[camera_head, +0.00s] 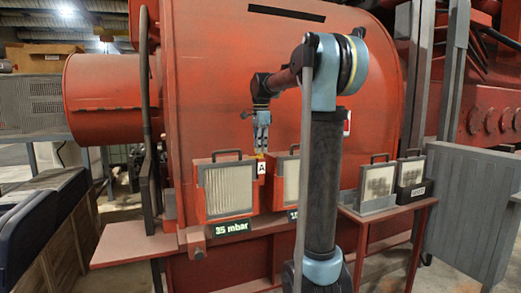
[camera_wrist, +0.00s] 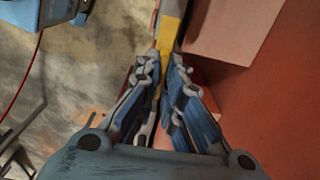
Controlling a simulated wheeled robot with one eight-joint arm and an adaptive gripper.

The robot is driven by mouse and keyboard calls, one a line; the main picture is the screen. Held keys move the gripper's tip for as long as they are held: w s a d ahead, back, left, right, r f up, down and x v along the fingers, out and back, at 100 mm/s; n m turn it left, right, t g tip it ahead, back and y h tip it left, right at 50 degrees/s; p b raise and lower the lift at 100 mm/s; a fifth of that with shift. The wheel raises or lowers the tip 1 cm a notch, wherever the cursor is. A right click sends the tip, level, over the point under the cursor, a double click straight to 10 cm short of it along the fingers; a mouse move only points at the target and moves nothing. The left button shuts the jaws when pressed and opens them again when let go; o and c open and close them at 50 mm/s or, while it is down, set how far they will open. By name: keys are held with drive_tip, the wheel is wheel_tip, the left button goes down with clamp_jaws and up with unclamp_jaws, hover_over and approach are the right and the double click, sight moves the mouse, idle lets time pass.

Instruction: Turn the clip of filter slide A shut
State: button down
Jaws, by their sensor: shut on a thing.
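The yellow clip (camera_wrist: 168,35) runs up from between my fingertips in the wrist view. A small bit of yellow (camera_head: 259,155) shows under my gripper in the head view. My gripper (camera_head: 261,146) points down, and its blue fingers are shut on the clip, also in the wrist view (camera_wrist: 162,66). The white A label (camera_head: 261,168) is just below the gripper, at the right edge of the left filter slide (camera_head: 228,190). That slide has a pleated white filter in a red frame with a dark handle. The clip's exact turn is hard to tell.
A second filter slide (camera_head: 291,183) is to the right, partly behind my arm. A display (camera_head: 231,228) reads 35 mbar. Two grey-patched filters (camera_head: 378,184) (camera_head: 410,174) stand on a red side table (camera_head: 390,215). The large red engine body (camera_head: 215,90) rises close behind.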

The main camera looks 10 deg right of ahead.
drive_tip(key=shift+w+a, duration=0.1)
drive_tip(key=c, duration=1.7)
unclamp_jaws()
wheel_tip(320, 180, up, 12)
drive_tip(key=shift+f, duration=0.1)
drive_tip(key=s+d+f+n, duration=0.2)
drive_tip(key=s+f+n, duration=0.3)
drive_tip(key=s+f, duration=0.7)
drive_tip(key=s+d+f+n+t, duration=0.1)
drive_tip(key=s+d+f+n, duration=0.2)
drive_tip(key=s+f, duration=0.9)
drive_tip(key=s+d+f+n+t, duration=0.1)
drive_tip(key=s+d+f+n, duration=0.1)
drive_tip(key=s+f+n, duration=0.5)
drive_tip(key=shift+s+d+f, duration=0.1)
drive_tip(key=shift+s+f, duration=0.7)
drive_tip(key=shift+f, duration=0.85)
drive_tip(key=shift+s+d+f, duration=0.15)
drive_tip(key=shift+s+f, duration=0.7)
drive_tip(key=shift+f, duration=0.75)
drive_tip(key=shift+s+d+f, duration=0.1)
drive_tip(key=shift+s+f, duration=0.7)
drive_tip(key=shift+f, duration=0.85)
